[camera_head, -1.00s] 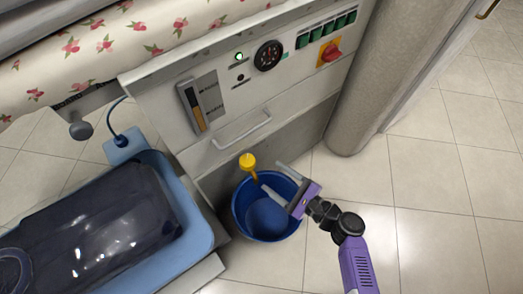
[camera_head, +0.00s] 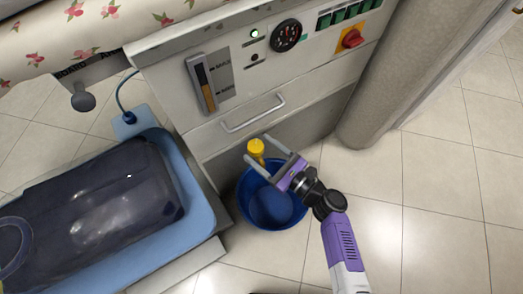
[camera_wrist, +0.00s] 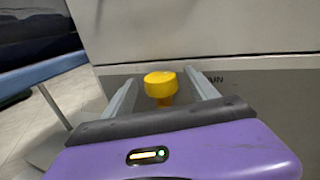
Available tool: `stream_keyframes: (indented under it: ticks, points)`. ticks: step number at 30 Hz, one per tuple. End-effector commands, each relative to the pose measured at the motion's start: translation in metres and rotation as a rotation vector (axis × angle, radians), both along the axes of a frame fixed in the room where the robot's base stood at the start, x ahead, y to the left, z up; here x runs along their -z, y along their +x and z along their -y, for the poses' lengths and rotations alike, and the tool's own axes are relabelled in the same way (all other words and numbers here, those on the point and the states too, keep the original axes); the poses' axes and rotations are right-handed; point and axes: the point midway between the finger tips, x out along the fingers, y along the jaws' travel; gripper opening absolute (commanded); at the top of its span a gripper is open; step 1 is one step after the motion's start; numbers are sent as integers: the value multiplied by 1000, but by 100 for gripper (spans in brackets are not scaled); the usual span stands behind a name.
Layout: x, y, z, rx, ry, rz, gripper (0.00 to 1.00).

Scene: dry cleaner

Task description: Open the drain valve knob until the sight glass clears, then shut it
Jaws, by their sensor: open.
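The yellow drain valve knob (camera_head: 256,147) sticks out low on the front of the grey machine, above the blue bucket. In the wrist view the knob (camera_wrist: 160,85) lies between my two fingers, a little beyond the purple palm. My gripper (camera_head: 257,153) is open, with one finger on each side of the knob; I cannot tell whether either touches it. The sight glass (camera_head: 204,83) on the upper panel shows a dark upper part and an amber-brown lower part.
The blue bucket (camera_head: 272,200) stands on the floor under the knob. A metal handle (camera_head: 253,113) juts from the panel above. A light-blue tray (camera_head: 190,222) with a dark bundle (camera_head: 90,205) is at left. A beige column (camera_head: 395,85) stands at right, with clear tiled floor in front.

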Motion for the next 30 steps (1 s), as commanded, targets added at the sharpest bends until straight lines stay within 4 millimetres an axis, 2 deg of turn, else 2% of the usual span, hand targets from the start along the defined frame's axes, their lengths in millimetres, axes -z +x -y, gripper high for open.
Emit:
stream_keyframes:
  ticks: [8, 17, 30]
  points:
    - [0, 1, -1, 0, -1, -1, 65]
    - [0, 0, -1, 0, -1, 0, 6]
    - [4, -3, -3, 98, -1, -1, 5]
